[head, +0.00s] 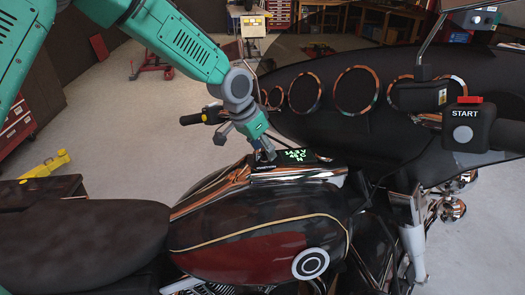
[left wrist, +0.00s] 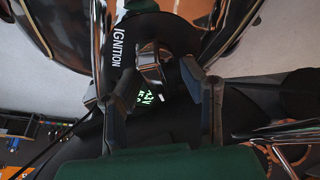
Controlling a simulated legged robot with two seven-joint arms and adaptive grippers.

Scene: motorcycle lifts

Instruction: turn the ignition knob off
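The ignition knob (left wrist: 150,66) shows in the left wrist view as a dark metallic grip on a black round plate with the white word IGNITION (left wrist: 117,46). My left gripper (left wrist: 147,84) has its two fingers spread, one to each side of the knob. I cannot tell whether either fingertip touches it. In the head view my left gripper (head: 264,152) points down at the console on top of the fuel tank, and its fingers hide the knob. A small display (head: 298,156) with green lit characters is beside it. My right gripper is not in view.
The motorcycle's tank (head: 250,225) and seat (head: 80,245) lie below my left arm. The handlebar grip (head: 192,119), round gauges (head: 357,90), a windshield and a START switch box (head: 466,126) stand around the console. Open floor lies to the left.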

